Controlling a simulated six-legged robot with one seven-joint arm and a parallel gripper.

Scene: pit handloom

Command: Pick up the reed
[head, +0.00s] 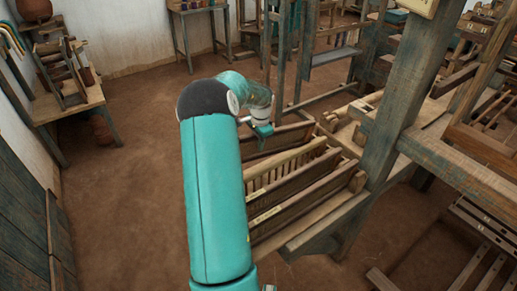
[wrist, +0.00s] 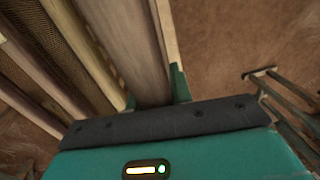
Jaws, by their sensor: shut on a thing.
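My gripper (head: 262,142) is at the far end of a low wooden rack, above its rearmost slot. In the wrist view its two green fingertips (wrist: 155,92) are closed on a flat, brown, wood-edged piece, which I take as the reed (wrist: 130,35). In the head view the reed (head: 289,136) shows as a long upright brown panel at the back of the rack, partly hidden by my gripper. I cannot tell whether it is lifted clear of the rack.
Other framed panels (head: 290,190) stand close in front in the rack (head: 325,222). Loom posts (head: 405,85) and beams rise close on the right. A bench (head: 70,101) stands at the left wall. The earthen floor (head: 130,180) on the left is clear.

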